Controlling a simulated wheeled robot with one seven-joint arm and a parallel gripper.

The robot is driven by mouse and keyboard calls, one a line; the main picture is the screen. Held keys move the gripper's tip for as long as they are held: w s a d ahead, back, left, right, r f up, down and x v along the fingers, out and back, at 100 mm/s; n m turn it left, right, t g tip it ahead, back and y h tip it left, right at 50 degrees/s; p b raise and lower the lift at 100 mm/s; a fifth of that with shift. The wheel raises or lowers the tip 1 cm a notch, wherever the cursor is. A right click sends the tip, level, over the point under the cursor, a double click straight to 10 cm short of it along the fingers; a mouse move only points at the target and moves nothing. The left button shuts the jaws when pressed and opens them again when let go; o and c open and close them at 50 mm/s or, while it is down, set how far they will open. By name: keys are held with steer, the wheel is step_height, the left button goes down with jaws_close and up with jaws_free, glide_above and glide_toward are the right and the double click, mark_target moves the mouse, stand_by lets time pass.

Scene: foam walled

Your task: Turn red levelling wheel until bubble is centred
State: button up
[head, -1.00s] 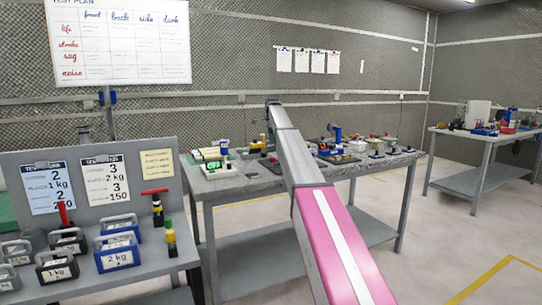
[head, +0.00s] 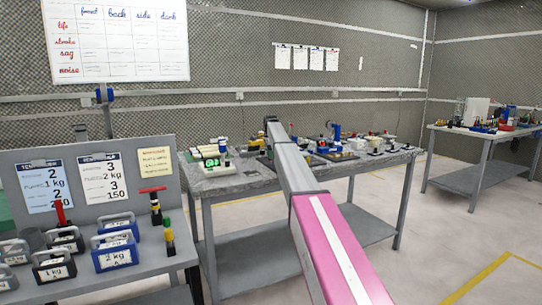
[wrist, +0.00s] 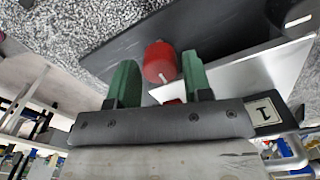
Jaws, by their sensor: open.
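The red levelling wheel (wrist: 158,62) shows in the wrist view as a rounded red body with a small pale pin. It lies just beyond and between the two green fingers of my gripper (wrist: 160,75). The fingers are apart, with a gap on each side of the wheel; I cannot tell if either touches it. A second small red part lies below it, partly hidden by my gripper. No bubble can be made out. In the head view my arm reaches over the middle workbench (head: 235,185), and its end and the wheel are hidden or too small to tell.
Beside the wheel in the wrist view are a dark plate (wrist: 120,45), a pale metal plate (wrist: 245,75) and a label marked 1 (wrist: 265,112). The bench holds a device with a green display (head: 211,161) and several small items. Labelled weights (head: 115,252) stand at front left.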

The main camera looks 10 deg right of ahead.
steer(key=shift+c, duration=0.4)
steer(key=c, duration=0.6)
steer(key=shift+n, duration=0.3)
steer(key=n, duration=0.3)
steer(key=shift+n, duration=1.9)
steer(key=o, duration=0.7)
